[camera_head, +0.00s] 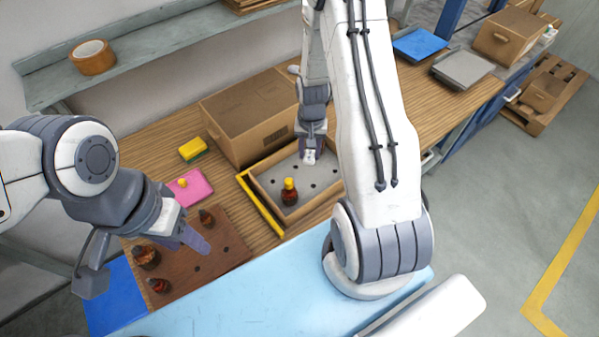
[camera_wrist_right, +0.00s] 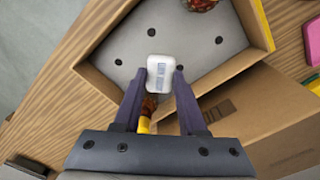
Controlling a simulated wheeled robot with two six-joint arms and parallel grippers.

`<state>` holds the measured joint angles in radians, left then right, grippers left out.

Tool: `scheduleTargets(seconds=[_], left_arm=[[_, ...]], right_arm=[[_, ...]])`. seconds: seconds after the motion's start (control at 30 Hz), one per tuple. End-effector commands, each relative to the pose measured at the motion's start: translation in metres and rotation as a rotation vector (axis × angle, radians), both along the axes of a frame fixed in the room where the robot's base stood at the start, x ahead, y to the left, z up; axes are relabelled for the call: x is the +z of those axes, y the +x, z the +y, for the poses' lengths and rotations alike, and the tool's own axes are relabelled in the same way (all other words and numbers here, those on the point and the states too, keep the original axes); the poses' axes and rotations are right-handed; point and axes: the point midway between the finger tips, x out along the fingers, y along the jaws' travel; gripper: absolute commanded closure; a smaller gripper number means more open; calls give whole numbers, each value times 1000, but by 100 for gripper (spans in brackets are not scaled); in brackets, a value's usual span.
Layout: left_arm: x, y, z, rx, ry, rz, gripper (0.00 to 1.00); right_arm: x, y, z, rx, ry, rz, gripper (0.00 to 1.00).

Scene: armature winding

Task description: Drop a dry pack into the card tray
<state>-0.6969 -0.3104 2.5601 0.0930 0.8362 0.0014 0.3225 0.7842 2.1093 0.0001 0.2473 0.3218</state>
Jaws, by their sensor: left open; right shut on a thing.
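The card tray (camera_head: 262,205) is a shallow cardboard tray with a grey holed floor on the wooden bench. My right gripper (camera_head: 309,155) is over its far part, shut on a small white dry pack (camera_wrist_right: 160,74). The pack shows between the fingertips above the grey floor; I cannot tell its exact height. A dark red-brown armature with a yellow top (camera_head: 289,192) stands in the tray. A second brown and yellow part (camera_wrist_right: 147,112) shows between my right fingers, partly hidden. My left gripper (camera_head: 190,238) is open and empty above a brown holed board (camera_head: 215,262).
Several dark wound parts (camera_head: 147,257) stand on the brown board. A pink pad (camera_head: 190,187) and a yellow sponge (camera_head: 193,149) lie behind it. A closed cardboard box (camera_head: 250,115) stands directly behind the tray. A tape roll (camera_head: 92,57) sits on the shelf.

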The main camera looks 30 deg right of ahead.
Motion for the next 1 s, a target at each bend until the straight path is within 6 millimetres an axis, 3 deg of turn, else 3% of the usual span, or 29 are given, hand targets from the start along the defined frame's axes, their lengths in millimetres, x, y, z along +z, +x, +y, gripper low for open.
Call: scheduleTargets(seconds=[0.33, 0.7, 0.73, 0.8, 0.83, 1.0], left_arm=[[-37, 0, 0, 1, 0, 0, 50], [-40, 0, 0, 0, 0, 0, 50], [-40, 0, 0, 0, 0, 0, 50], [-40, 0, 0, 0, 0, 0, 50], [-40, 0, 0, 0, 0, 0, 50], [-40, 0, 0, 0, 0, 0, 50]], right_arm=[[-45, -2, -4, -6, 1, 1, 100], [-50, -1, -2, -3, 1, 1, 100], [-50, -1, -2, -2, 1, 1, 56], [-50, -1, -2, -2, 1, 1, 29], [-50, -1, -2, -2, 1, 1, 24], [-50, -1, -2, -2, 1, 1, 24]])
